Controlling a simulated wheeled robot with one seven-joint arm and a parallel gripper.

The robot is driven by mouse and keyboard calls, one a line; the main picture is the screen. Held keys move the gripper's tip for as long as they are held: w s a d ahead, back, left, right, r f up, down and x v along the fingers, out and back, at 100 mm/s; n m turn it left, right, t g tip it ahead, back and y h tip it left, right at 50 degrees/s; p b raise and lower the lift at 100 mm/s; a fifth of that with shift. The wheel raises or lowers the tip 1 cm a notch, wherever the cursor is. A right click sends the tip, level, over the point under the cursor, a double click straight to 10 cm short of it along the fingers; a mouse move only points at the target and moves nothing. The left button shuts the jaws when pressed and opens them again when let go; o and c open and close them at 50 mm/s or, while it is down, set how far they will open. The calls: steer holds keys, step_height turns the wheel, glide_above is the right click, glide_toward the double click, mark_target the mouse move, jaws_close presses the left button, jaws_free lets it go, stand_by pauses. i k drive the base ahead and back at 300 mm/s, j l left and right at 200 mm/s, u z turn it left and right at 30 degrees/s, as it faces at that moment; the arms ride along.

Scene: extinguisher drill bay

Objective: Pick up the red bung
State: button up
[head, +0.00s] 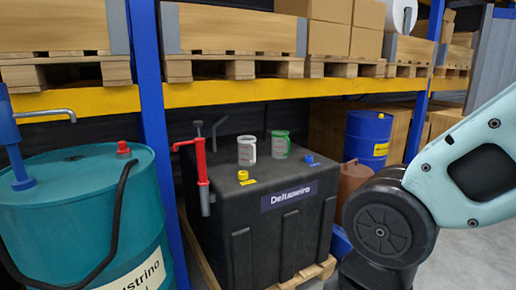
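A small red bung (123,149) sits on the top of the teal drum (140,215) at the left of the head view, towards the drum's far right edge. It stands upright on the lid. My gripper is not in view, so its state and its distance from the bung do not show. Only links of my arm show, at the right side.
A black hose runs over the drum, and a blue pump (16,140) stands on it. A blue rack post (155,130) rises right of the drum. A black tank (262,215) with a red hand pump (202,165) and two jugs stands beyond. Loaded shelves hang above.

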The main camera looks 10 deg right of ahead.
mark_target(121, 144)
steer(key=i+u, duration=0.1)
steer(key=u, duration=0.7)
steer(key=i+l+u, duration=0.2)
steer(key=i+u, duration=0.3)
steer(key=i+l+u, duration=0.45)
steer(key=k+j, duration=0.1)
